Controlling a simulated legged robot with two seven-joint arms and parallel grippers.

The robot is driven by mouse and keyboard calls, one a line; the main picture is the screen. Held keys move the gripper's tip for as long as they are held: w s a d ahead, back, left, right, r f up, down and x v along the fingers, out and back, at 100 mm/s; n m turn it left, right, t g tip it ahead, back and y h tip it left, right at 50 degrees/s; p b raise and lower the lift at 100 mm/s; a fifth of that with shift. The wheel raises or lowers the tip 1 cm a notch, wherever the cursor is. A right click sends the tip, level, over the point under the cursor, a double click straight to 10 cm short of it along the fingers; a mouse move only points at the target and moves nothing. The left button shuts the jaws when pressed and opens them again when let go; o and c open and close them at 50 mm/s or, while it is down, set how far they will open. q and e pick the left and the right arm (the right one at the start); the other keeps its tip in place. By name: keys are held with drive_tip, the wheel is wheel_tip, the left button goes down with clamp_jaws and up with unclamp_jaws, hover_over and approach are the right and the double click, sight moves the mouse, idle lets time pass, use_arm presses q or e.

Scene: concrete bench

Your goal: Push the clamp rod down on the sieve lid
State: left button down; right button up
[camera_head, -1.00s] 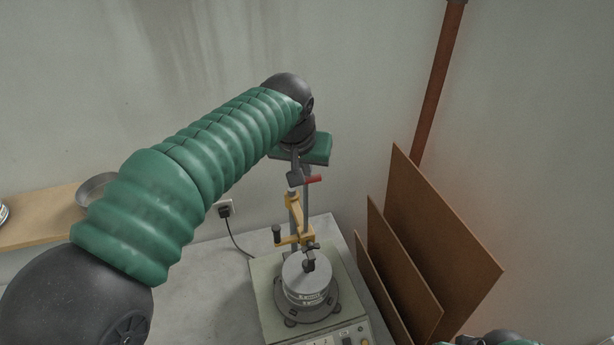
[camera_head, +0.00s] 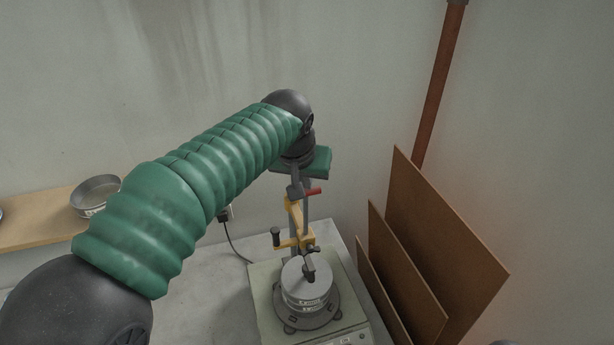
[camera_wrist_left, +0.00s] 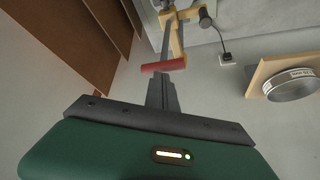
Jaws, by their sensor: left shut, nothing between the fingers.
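The sieve stack (camera_head: 306,297) with its round grey lid (camera_head: 298,269) stands on the shaker's dark round plate. The yellow clamp frame (camera_head: 296,241) is behind it on grey uprights, with a dark clamp piece (camera_head: 309,271) over the lid; I cannot tell whether it presses on it. A red handle (camera_head: 314,191) sticks out above the frame; it also shows in the wrist view (camera_wrist_left: 164,66). My left gripper (camera_head: 296,191) is shut and empty, pointing down beside the red handle. In the wrist view its fingers (camera_wrist_left: 161,82) end close to the handle; contact is unclear. My right gripper is out of view.
The pale shaker base (camera_head: 265,300) stands on the concrete bench (camera_head: 215,305). Brown boards (camera_head: 445,235) lean against the wall at right. A wooden shelf (camera_head: 40,220) holds a metal sieve pan (camera_head: 95,190) at left. A plug and cable (camera_head: 233,245) hang behind the bench.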

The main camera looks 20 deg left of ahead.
use_arm(q)
drive_tip(key=shift+f+b, duration=1.8)
drive_tip(key=shift+f, duration=0.7)
wheel_tip(320, 180, up, 7)
drive_tip(key=p, duration=0.6)
drive_tip(key=shift+r, duration=0.2)
drive_tip(key=shift+f, duration=0.1)
drive_tip(key=shift+f, duration=0.1)
